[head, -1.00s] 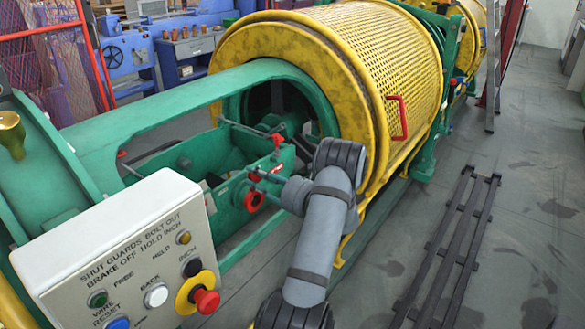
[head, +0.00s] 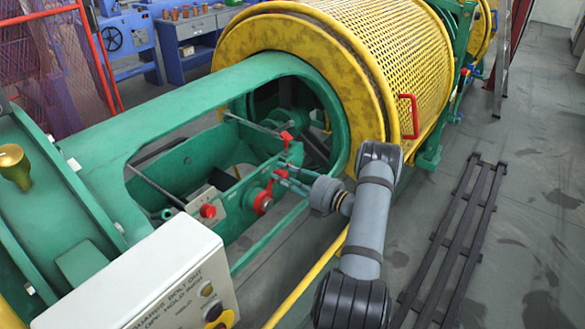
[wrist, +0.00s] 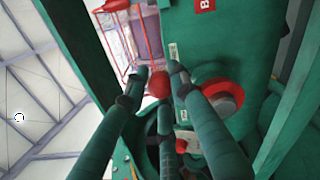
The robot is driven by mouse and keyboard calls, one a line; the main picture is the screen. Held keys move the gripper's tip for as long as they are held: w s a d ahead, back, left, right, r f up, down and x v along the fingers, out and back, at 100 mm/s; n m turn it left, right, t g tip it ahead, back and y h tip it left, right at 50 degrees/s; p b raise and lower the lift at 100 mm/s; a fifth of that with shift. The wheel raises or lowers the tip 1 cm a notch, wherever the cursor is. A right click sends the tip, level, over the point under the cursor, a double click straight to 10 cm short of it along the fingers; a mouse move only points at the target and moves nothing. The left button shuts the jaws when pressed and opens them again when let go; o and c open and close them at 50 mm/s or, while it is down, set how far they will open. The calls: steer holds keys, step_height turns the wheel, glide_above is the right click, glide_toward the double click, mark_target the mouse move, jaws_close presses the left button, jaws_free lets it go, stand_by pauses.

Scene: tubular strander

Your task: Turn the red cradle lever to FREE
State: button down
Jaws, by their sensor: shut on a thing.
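The red cradle lever has a round red hub (head: 263,201) on the green cradle wall; the hub also shows in the wrist view (wrist: 222,97). Its red knob (wrist: 158,84) shows between the green-grey fingers of my gripper (wrist: 158,72). In the head view my gripper (head: 287,179) reaches in from the right, with its fingertips at the red knob, above and right of the hub. The gripper is shut on the knob. The fingers hide part of the lever, and no FREE mark can be read.
The green frame (head: 190,95) surrounds the cradle opening. A yellow mesh drum (head: 385,50) with a red handle (head: 408,117) stands behind. A grey control box (head: 165,285) is at lower left. A black rack (head: 455,240) lies on the floor at right.

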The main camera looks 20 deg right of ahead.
steer(key=shift+w+d+r+m, duration=0.15)
steer(key=shift+d+m, duration=0.15)
steer(key=shift+d, duration=0.05)
steer(key=c, duration=1.9)
jaws_free()
steer(key=o, duration=0.4)
steer(key=shift+f, duration=0.2)
steer(key=shift+o, duration=0.2)
steer(key=shift+a, duration=0.1)
steer(key=v, duration=1.2)
